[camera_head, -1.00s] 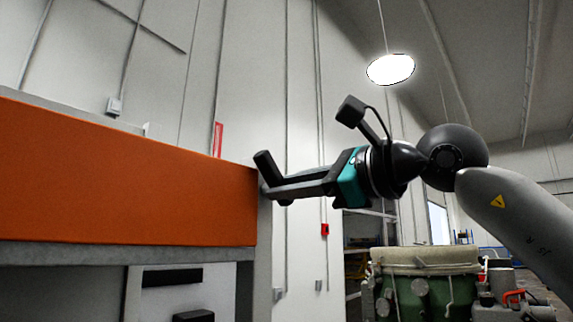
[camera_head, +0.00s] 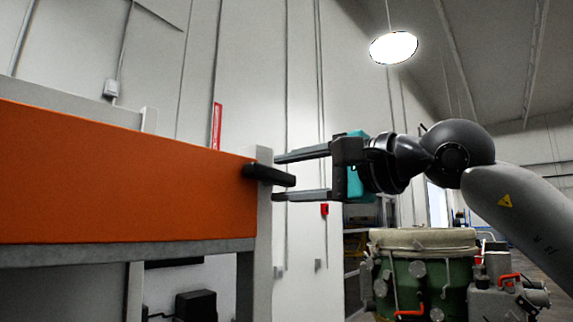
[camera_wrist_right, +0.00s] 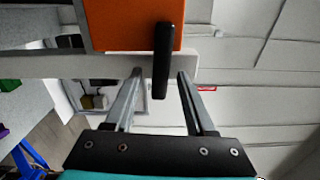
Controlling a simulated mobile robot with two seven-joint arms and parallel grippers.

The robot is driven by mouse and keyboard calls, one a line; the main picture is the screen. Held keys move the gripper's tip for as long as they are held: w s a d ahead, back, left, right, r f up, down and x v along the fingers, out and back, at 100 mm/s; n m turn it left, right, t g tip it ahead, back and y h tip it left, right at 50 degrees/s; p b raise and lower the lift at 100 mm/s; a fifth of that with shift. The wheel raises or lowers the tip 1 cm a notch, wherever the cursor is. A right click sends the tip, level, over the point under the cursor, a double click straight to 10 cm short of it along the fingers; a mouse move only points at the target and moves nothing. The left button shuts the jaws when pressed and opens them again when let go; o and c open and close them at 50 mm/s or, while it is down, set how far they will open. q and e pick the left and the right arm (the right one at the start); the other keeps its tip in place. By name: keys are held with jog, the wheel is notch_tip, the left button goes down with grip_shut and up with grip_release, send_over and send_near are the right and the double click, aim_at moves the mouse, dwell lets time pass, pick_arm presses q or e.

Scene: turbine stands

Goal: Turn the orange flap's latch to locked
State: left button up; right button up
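The orange flap (camera_head: 115,175) is a long panel on the left in the head view. Its latch (camera_head: 268,175) is a black bar at the flap's right end, lying nearly level and reaching right across the grey post. My right gripper (camera_head: 276,178) is open, one finger above the latch's free end and one below. In the right wrist view, the latch (camera_wrist_right: 162,60) crosses the orange flap's edge (camera_wrist_right: 118,25), and its free end lies between the spread fingertips of my right gripper (camera_wrist_right: 160,73), with a gap on both sides. My left gripper is out of view.
A grey post (camera_head: 264,230) and frame rail (camera_head: 120,252) border the flap. A green drum-like machine (camera_head: 425,275) stands behind at right. The space between post and machine looks open.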

aim_at(285, 177)
jog(key=shift+o, duration=0.9)
jog(key=shift+b+v, duration=0.5)
jog(key=shift+v, duration=0.55)
jog(key=shift+b+v, duration=0.4)
jog(key=shift+v, duration=1.05)
